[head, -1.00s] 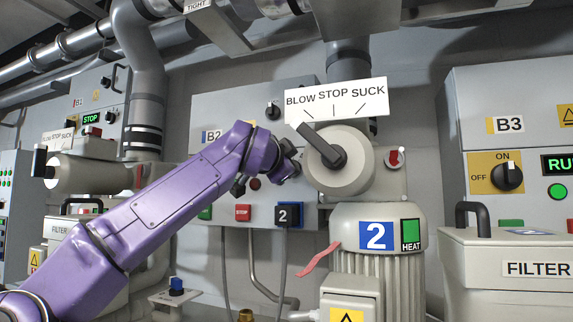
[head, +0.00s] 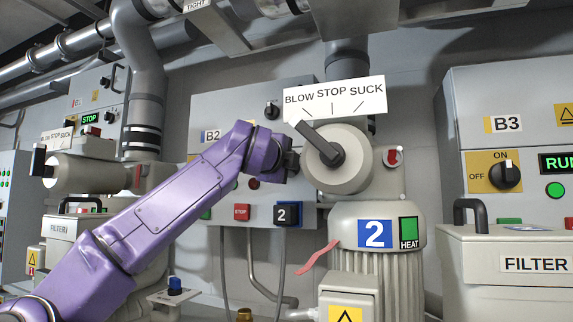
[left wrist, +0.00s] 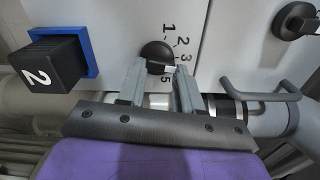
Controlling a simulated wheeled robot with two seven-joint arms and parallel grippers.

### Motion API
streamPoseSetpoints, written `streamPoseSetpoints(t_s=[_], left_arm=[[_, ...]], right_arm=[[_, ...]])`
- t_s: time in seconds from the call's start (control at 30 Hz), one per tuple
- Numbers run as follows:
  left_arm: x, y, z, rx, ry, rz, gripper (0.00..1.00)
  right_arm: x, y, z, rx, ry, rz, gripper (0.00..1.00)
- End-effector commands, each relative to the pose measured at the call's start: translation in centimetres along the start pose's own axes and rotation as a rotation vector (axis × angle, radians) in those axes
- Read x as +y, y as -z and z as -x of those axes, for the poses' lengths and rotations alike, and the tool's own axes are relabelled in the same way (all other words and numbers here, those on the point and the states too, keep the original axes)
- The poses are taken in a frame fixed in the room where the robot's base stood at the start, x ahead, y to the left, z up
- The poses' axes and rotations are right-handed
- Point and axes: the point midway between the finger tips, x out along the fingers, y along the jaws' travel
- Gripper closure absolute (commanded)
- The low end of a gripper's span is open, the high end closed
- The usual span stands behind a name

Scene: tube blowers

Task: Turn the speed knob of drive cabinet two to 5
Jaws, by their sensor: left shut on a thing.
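Drive cabinet two, labelled B2 (head: 212,135), stands behind my left arm. In the head view the wrist hides the knob, and the left gripper (head: 292,161) is partly seen. My right gripper is out of view.
A round blower with a black BLOW/STOP/SUCK lever (head: 320,145) stands just right of my gripper. A black block marked 2 (head: 287,213) and a red STOP button (head: 242,212) sit below. Cabinet B3 (head: 510,125) stands at the right.

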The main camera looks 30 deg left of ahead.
Motion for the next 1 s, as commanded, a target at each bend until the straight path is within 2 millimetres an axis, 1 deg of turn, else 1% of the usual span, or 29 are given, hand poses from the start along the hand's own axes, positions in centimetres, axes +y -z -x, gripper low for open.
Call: streamPoseSetpoints(t_s=[0.7, 1.0], left_arm=[[0.0, 0.0, 0.1, -0.005, 0.006, -0.676, 0.96], [0.1, 0.0, 0.1, -0.006, 0.006, -0.911, 0.96]], right_arm=[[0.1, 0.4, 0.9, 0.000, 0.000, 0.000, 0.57], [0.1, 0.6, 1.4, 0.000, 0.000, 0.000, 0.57]])
